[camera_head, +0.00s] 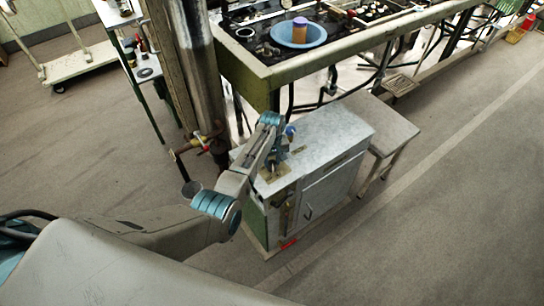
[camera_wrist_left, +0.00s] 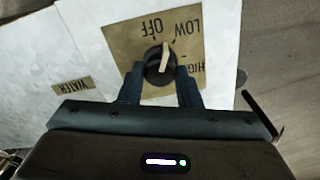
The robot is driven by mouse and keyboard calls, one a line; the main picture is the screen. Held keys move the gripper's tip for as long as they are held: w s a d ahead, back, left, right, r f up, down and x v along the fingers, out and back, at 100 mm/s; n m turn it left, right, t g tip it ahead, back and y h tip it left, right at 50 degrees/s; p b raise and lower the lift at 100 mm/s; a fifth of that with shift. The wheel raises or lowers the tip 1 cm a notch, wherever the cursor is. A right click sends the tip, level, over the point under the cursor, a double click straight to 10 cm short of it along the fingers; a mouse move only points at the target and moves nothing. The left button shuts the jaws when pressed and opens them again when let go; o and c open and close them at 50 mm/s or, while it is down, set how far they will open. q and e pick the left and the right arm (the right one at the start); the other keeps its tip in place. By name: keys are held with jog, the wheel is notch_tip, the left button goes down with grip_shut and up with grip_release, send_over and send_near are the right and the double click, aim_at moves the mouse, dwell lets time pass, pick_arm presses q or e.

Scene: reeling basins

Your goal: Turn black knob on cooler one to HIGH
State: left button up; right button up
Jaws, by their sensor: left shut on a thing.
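The cooler (camera_head: 325,128) is a pale grey-topped cabinet beside the workbench in the head view. In the left wrist view, its black knob (camera_wrist_left: 155,73) sits on a tan plate (camera_wrist_left: 119,42) marked OFF, LOW and HIGH, which appears upside down. The knob's pale pointer is directed up, between the OFF and LOW labels. My left gripper (camera_wrist_left: 160,68) is shut on the knob, with one dark finger on each side. In the head view my left gripper (camera_head: 273,163) is over the cooler's near-left top and hides the knob. My right gripper is not in view.
A WATER label (camera_wrist_left: 72,87) is on the cooler top. A metal column (camera_head: 197,70) and pipe with a red-handled valve (camera_head: 198,140) stand close left. A stool (camera_head: 385,130) adjoins the right side. A bench with a blue basin (camera_head: 312,40) is behind. The right floor is clear.

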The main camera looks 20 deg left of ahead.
aim_at(272, 162)
pick_arm(q)
jog(key=m+p, duration=0.2)
jog(key=m, duration=0.3)
jog(key=shift+r+m, duration=0.1)
jog(key=shift+m, duration=0.2)
jog(key=m+p, duration=0.1)
jog(key=m, duration=0.2)
jog(key=shift+p, duration=0.3)
jog(key=shift+m+p, duration=0.4)
jog(key=shift+m, duration=1.6)
jog(key=o, duration=1)
jog(key=shift+c, duration=0.2)
jog(key=shift+r, duration=0.35)
notch_tip(272, 162, up, 10)
